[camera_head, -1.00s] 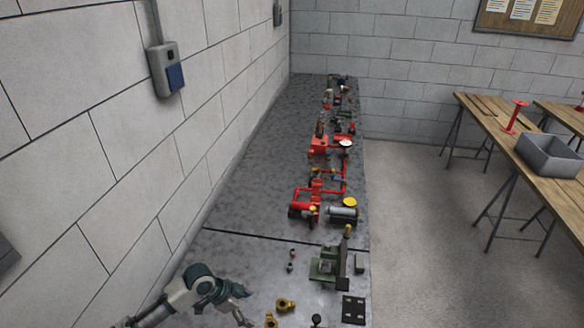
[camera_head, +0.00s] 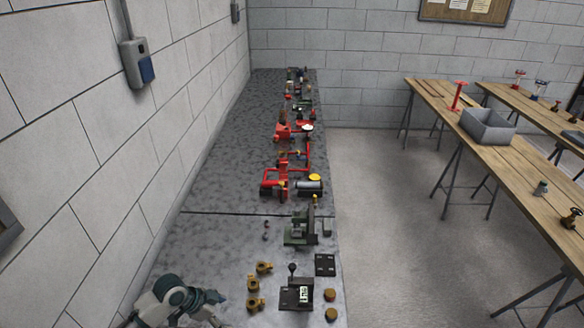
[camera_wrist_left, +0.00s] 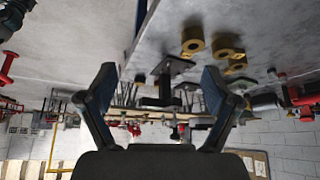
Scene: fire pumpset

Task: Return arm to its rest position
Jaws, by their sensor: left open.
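My left gripper (camera_head: 213,308) is at the bottom left of the head view, over the near end of the long grey bench (camera_head: 215,235). The picture's lower edge cuts off part of that arm. In the left wrist view the two fingers of my left gripper (camera_wrist_left: 160,85) stand wide apart with nothing between them. The wrist picture looks upside down, with the bench at the top and the wall below. My right gripper is not in view.
Brass fittings (camera_head: 256,285), a black device (camera_head: 296,295) and a green vise-like tool (camera_head: 299,228) are near the gripper. Red pump parts (camera_head: 285,175) stand farther back. A block wall (camera_head: 75,130) borders the bench's left. Wooden tables (camera_head: 510,165) stand right, beyond open floor.

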